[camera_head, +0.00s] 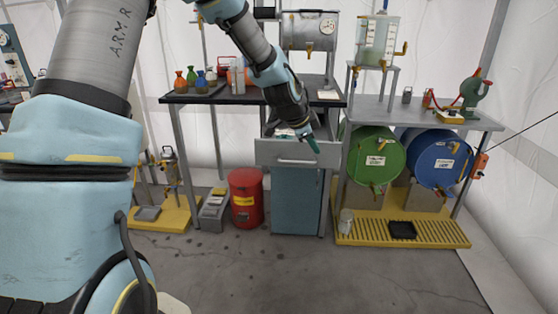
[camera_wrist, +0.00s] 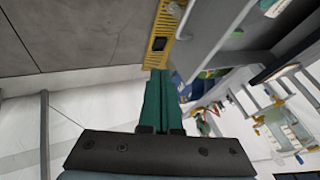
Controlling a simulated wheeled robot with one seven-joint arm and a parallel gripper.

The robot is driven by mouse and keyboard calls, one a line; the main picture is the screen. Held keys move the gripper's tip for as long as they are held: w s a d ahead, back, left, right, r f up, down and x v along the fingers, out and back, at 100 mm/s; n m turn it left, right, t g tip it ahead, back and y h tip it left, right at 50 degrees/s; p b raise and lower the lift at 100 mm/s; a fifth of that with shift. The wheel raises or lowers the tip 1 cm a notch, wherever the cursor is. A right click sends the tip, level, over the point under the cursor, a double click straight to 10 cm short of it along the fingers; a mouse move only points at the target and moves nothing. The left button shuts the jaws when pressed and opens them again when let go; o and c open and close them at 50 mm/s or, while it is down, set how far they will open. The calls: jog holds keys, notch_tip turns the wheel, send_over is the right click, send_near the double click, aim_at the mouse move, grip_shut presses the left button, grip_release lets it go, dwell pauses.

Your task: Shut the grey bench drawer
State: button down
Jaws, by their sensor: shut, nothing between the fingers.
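The grey bench drawer (camera_head: 270,153) is under the dark-topped bench, above a blue-grey cabinet (camera_head: 296,200). Its front stands out from the bench, and a strip of its inside shows behind the top edge, so it is open. A pale bar handle (camera_head: 297,161) is on its front. My gripper (camera_head: 313,145) has green fingers and is at the right part of the drawer's top edge. The fingers are closed together with nothing between them, as the wrist view (camera_wrist: 160,97) also shows. I cannot tell whether they touch the drawer.
A red bin (camera_head: 246,205) stands left of the cabinet. A green drum (camera_head: 375,160) and a blue drum (camera_head: 433,165) lie to the right above a yellow grated tray (camera_head: 350,232). The concrete floor in front is clear.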

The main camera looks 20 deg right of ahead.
aim_at(322, 157)
jog(key=w+d+f+p, duration=0.1)
jog(key=w+d+f, duration=0.1)
jog(key=w+d+f+p, duration=0.1)
jog(key=d+f, duration=0.1)
jog(key=f, duration=0.1)
jog(key=w+d+f+p, duration=0.1)
jog(key=w+d+f, duration=0.1)
jog(key=shift+w+d+f, duration=0.15)
jog(key=shift+w+f, duration=0.2)
jog(key=shift+f, duration=0.05)
jog(key=shift+w+d+f+p, duration=0.1)
jog(key=shift+w+d+p, duration=0.3)
jog(key=shift+w, duration=0.2)
jog(key=shift+a, duration=0.1)
jog(key=shift+w, duration=0.1)
